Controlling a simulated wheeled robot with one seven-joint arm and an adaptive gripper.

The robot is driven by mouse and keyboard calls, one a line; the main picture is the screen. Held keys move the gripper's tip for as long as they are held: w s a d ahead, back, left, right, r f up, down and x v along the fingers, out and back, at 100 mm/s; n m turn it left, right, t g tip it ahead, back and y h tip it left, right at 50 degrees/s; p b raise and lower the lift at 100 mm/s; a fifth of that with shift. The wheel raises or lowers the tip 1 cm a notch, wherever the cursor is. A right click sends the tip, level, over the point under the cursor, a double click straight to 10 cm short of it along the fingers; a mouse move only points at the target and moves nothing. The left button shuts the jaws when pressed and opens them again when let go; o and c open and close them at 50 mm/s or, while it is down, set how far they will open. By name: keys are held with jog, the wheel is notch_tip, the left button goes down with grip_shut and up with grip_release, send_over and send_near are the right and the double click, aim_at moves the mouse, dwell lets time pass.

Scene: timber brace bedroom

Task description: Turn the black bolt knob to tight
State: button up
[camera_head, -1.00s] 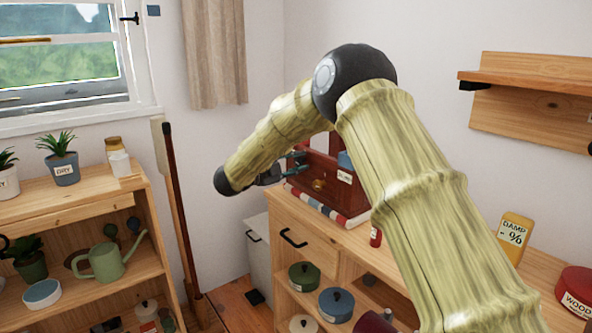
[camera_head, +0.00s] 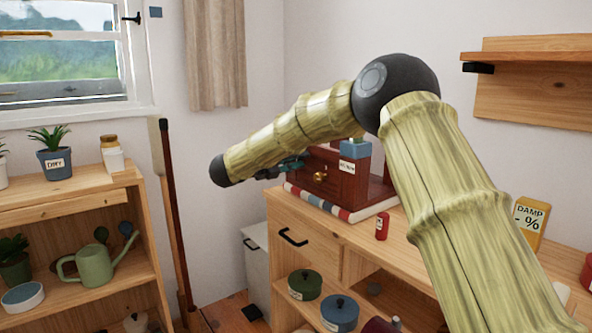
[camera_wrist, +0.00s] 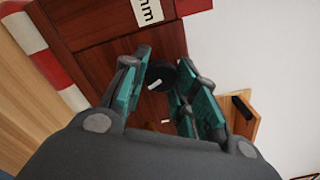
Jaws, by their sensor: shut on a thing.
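The black bolt knob (camera_wrist: 161,72) shows in the wrist view between my gripper's teal fingers, against a dark red-brown wooden box (camera_wrist: 95,18). White marks show near the knob; I cannot read the setting from them. My gripper (camera_wrist: 163,85) is shut on the knob, with a finger on each side. In the head view my gripper (camera_head: 292,163) is small, at the left side of the box (camera_head: 349,185), and the knob is hidden there.
A red canister (camera_head: 382,227) and a yellow damp meter (camera_head: 529,222) stand to the right. A shelf (camera_head: 530,60) is on the wall. A tall wooden pole (camera_head: 172,210) stands left.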

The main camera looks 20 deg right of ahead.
jog(key=shift+f+m+b, duration=0.15)
jog(key=shift+m+b, duration=0.95)
jog(key=shift+b, duration=0.15)
jog(key=shift+f+m+b, duration=0.15)
jog(key=shift+m+b, duration=0.95)
jog(key=shift+b, duration=0.15)
jog(key=o, duration=1)
jog(key=shift+r, duration=0.15)
jog(key=shift+a, duration=0.1)
jog(key=v, duration=1.1)
jog(key=shift+s+a, duration=0.15)
jog(key=shift+a, duration=0.25)
